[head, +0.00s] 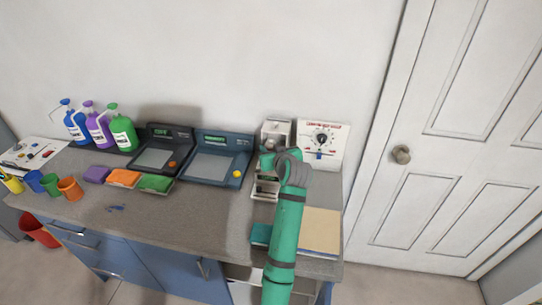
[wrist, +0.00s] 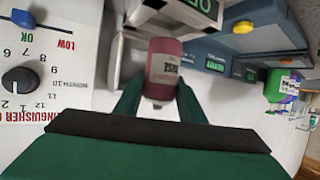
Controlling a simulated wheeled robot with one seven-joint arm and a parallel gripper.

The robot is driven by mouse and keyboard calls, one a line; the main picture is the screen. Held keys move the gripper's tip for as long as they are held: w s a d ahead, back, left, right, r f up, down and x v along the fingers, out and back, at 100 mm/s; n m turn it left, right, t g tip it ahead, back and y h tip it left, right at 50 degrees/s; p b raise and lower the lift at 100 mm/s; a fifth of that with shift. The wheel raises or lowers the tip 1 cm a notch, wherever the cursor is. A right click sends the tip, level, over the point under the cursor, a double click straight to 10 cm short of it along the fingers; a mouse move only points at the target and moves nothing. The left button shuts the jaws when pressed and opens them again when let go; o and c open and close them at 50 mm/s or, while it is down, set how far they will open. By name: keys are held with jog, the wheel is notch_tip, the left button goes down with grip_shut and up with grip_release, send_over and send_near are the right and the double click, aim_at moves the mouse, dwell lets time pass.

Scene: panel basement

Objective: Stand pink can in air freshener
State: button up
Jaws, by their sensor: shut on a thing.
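The pink can (wrist: 163,66) is between the two green fingers of my gripper (wrist: 158,92) in the wrist view, and my gripper is shut on it. The can has a pale label, and its narrower end points toward my palm. A white open-fronted housing, seemingly the air freshener (wrist: 113,62), is just beyond the can; the can's far end is at its opening. I cannot tell whether they touch. In the head view the white housing (head: 276,130) stands at the back right of the counter, with my gripper (head: 268,163) in front of it. My arm hides the can there.
A white panel with a dial (head: 322,142) stands close right of the housing. A blue-grey scale (head: 213,160) with a yellow knob is at its left. A tan board (head: 319,230) lies at the front right. The counter's front middle (head: 190,215) is mostly clear.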

jog(key=shift+w+f, duration=0.2)
jog(key=shift+f, duration=0.05)
jog(key=shift+w+f, duration=0.1)
jog(key=shift+f, duration=1.45)
jog(key=shift+f, duration=0.1)
jog(key=o, duration=1.1)
jog(key=shift+f, duration=0.1)
jog(key=shift+s+d+r, duration=0.1)
jog(key=shift+s+r, duration=0.1)
jog(key=shift+r, duration=0.05)
jog(key=v, duration=1.1)
jog(key=shift+s, duration=0.25)
jog(key=shift+r, duration=0.1)
